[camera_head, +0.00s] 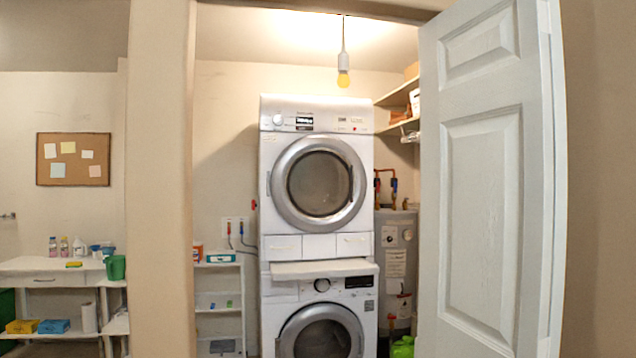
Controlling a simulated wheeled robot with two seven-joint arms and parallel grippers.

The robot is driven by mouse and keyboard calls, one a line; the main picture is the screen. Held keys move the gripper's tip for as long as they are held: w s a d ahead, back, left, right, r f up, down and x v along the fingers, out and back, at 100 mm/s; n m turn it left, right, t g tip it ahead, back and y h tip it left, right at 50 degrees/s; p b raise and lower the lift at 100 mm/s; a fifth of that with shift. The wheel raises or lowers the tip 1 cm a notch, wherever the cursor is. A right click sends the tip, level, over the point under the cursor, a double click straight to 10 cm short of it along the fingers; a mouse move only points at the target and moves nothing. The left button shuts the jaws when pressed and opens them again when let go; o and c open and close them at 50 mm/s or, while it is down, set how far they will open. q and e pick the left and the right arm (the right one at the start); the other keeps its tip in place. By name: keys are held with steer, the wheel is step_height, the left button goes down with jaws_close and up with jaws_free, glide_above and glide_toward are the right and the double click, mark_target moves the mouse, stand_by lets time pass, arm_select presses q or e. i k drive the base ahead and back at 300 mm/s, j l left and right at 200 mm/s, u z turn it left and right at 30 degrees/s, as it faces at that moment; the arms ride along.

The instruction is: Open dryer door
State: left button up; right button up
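Two white front-loading machines stand stacked in a closet. The upper machine (316,108) has a round door (318,183) with a grey ring and dark glass, and the door looks shut. The lower machine (283,290) also has a round door (322,338), cut off by the bottom edge of the view, and it looks shut too. Which of the two is the dryer is not legible from the panels. Neither of my grippers shows in the head view.
A white panelled closet door (485,190) stands open at the right of the doorway, and a wall edge (160,180) bounds it at the left. A water heater (397,265) stands right of the machines. A narrow white shelf (219,300) stands left of them. A bulb (343,79) hangs above.

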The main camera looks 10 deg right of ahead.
mark_target(292, 158)
steer(key=i+z, duration=0.35)
steer(key=i, duration=0.55)
